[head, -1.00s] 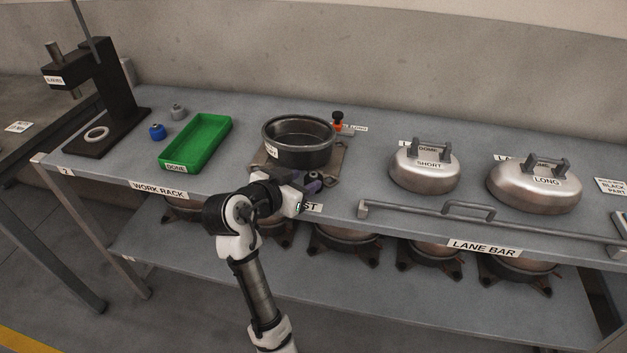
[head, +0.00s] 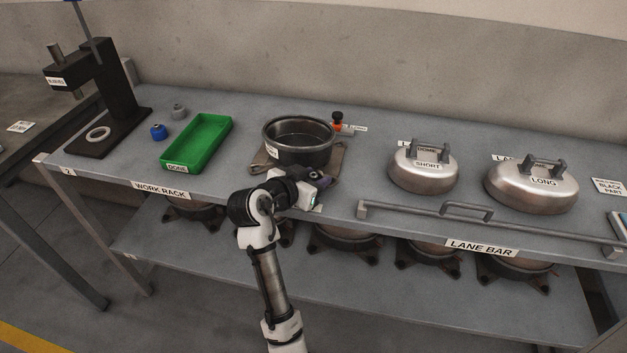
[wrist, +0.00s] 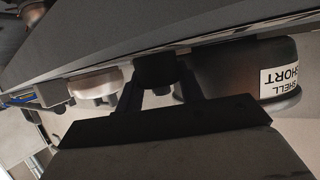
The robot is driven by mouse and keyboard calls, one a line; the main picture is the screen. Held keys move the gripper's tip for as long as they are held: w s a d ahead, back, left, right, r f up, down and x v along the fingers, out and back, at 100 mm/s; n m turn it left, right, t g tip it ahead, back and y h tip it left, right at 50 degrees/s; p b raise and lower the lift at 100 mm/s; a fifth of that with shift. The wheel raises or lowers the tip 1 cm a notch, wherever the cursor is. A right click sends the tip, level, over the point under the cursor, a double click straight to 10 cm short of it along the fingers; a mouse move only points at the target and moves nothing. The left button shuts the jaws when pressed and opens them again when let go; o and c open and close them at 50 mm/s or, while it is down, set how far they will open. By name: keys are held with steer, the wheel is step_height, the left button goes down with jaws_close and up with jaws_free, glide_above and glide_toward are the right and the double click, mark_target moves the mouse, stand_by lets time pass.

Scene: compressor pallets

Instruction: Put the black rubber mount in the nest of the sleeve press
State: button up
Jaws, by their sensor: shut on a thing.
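My gripper (head: 318,182) is at the front edge of the work rack, just in front of the dark open shell. In the wrist view its two fingers (wrist: 160,98) are shut on a small black round piece, the black rubber mount (wrist: 155,72). In the head view I cannot make the mount out at the gripper. The black sleeve press (head: 112,85) stands at the far left end of the rack. A pale ring (head: 97,133) lies on its base, below the ram; it looks like the nest, with nothing seen in it.
The dark shell (head: 298,145) stands on a plate, close beyond my gripper; it also shows in the wrist view (wrist: 235,75). A green tray (head: 220,128), a blue part (head: 158,132) and a grey part (head: 179,112) lie toward the press. Two steel domes and a long bar (head: 540,230) are at right.

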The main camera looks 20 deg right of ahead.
mark_target(313, 178)
steer(key=shift+r, duration=0.1)
step_height(313, 178, up, 20)
steer(key=shift+b, duration=0.45)
